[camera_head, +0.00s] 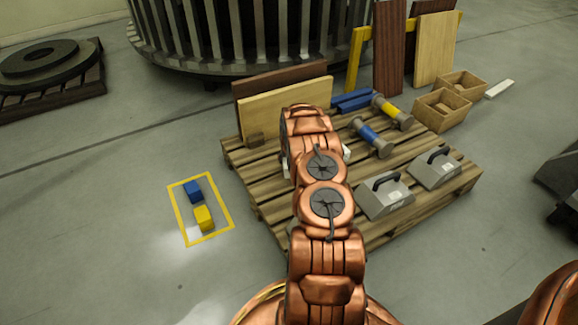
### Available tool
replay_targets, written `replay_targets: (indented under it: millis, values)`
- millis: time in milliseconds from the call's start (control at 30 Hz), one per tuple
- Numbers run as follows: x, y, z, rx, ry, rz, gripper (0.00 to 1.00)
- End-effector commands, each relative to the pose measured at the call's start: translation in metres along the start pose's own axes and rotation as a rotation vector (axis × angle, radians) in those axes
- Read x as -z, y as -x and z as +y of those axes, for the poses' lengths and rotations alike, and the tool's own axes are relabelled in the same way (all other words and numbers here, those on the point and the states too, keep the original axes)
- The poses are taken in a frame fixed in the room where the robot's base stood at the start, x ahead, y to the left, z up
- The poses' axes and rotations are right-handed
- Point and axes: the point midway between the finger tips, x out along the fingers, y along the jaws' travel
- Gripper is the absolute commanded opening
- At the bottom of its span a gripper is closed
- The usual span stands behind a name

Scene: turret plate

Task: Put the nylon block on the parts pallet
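The wooden parts pallet (268,187) lies on the floor in the middle of the head view. My copper-coloured arm reaches out over it and hides part of its deck. My gripper is hidden behind the arm, so its fingers do not show. Small pale patches (346,152) peek out beside the arm over the pallet; I cannot tell what they belong to. A blue block (193,191) and a yellow block (204,217) sit in a yellow floor outline (228,213) left of the pallet. I cannot tell which thing is the nylon block.
The pallet bears boards (287,105), blue bars (352,100), two spool-shaped parts (371,137) and two grey handled blocks (386,197). Wooden crates (441,108) and a pale slab (498,89) are behind right. A large ribbed ring (235,40) stands behind. The left floor is mostly clear.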

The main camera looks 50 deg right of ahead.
Motion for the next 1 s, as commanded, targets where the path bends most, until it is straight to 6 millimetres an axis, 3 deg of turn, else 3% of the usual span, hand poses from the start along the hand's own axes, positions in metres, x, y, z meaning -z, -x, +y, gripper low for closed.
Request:
replay_targets:
  millis: [33, 167, 600, 633, 833, 1000]
  values:
    - [-0.006, -0.012, 0.0, 0.0, 0.001, -0.003, 0.02]
    - [-0.012, -0.026, 0.001, 0.0, -0.001, -0.003, 0.02]
    - [-0.013, -0.029, 0.0, 0.001, -0.001, -0.003, 0.02]
    - [-0.013, -0.029, 0.0, 0.001, -0.001, -0.003, 0.65]
    - [-0.014, -0.029, 0.0, 0.001, -0.001, -0.003, 0.86]
    - [-0.014, -0.029, 0.0, 0.001, -0.001, -0.003, 0.87]
